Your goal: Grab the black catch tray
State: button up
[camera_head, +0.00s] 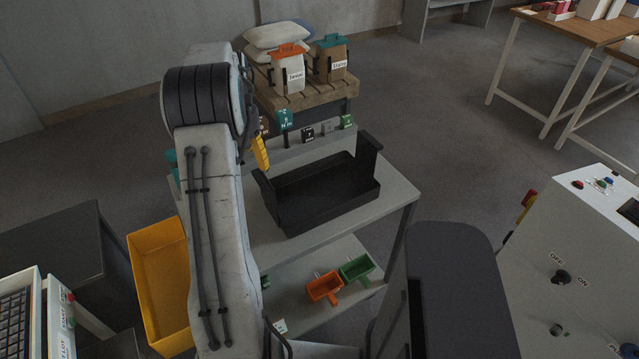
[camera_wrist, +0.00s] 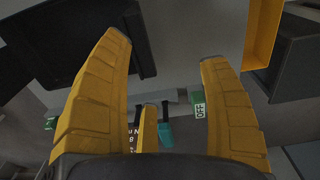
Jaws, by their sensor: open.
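The black catch tray (camera_head: 335,207) is a long, shallow open box with raised ends. It lies on the grey table top (camera_head: 395,192) in the middle of the head view and looks empty. In the wrist view, a dark box shape at upper left (camera_wrist: 60,55) appears to be the tray, partly behind a finger. My gripper (camera_head: 260,152) shows as a yellow finger by the tray's far left end, apparently above it. In the wrist view, my gripper (camera_wrist: 164,52) has its yellow fingers spread wide with nothing between them.
Small label cards (camera_head: 307,135) stand behind the tray. A wooden shelf (camera_head: 310,98) holds an orange-lidded container (camera_head: 287,72) and a teal-lidded one (camera_head: 331,60). A yellow bin (camera_head: 160,280) is left of the table. Orange (camera_head: 323,287) and green (camera_head: 357,268) scoops lie on the lower shelf.

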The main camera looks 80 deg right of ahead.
aim_at(265, 179)
jog(key=shift+m, duration=0.3)
jog(key=s, duration=0.1)
jog(key=s+d+f, duration=0.2)
jog(key=shift+s, duration=0.15)
jog(key=shift+d+f+p, duration=0.1)
jog(key=shift+f+p, duration=0.95)
jog(key=shift+f, duration=2.35)
jog(key=shift+c, duration=0.4)
jog(key=c, duration=1.2)
jog(key=shift+c, duration=0.5)
jog(key=shift+w+r, duration=0.2)
